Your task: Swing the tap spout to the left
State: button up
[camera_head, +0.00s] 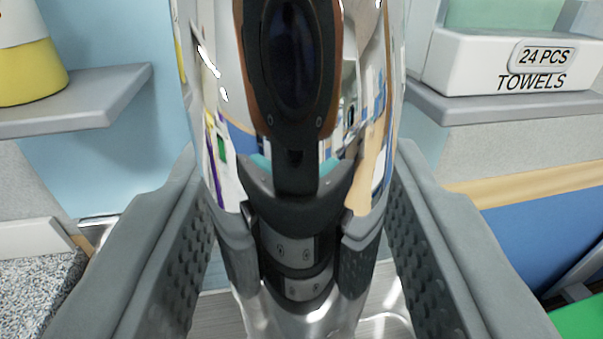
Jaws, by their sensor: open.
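The tap spout (222,120) fills the middle of the view, very close. It is shiny chrome with a dark oval panel on its front and small buttons lower down. It stands roughly upright, and its top runs out of view. My gripper (295,165) is open, with one grey textured finger on each side of the spout. The lower part of the spout lies between the fingers. I cannot tell whether either finger touches it. The tap's base is hidden.
A metal sink surface (378,325) shows below and behind. A grey shelf (105,98) with a yellow and white container (30,72) is at left. A white towel box (475,62) sits on a shelf at right. A speckled counter (40,295) is at lower left.

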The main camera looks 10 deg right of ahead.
jog(key=shift+c, duration=0.4)
grip_shut()
jog(key=shift+a, duration=0.15)
jog(key=w+a+m+g+h, duration=0.4)
jog(key=a+m+h, duration=0.2)
jog(key=a, duration=0.6)
jog(key=shift+w+h, duration=0.35)
jog(key=shift+h, duration=0.85)
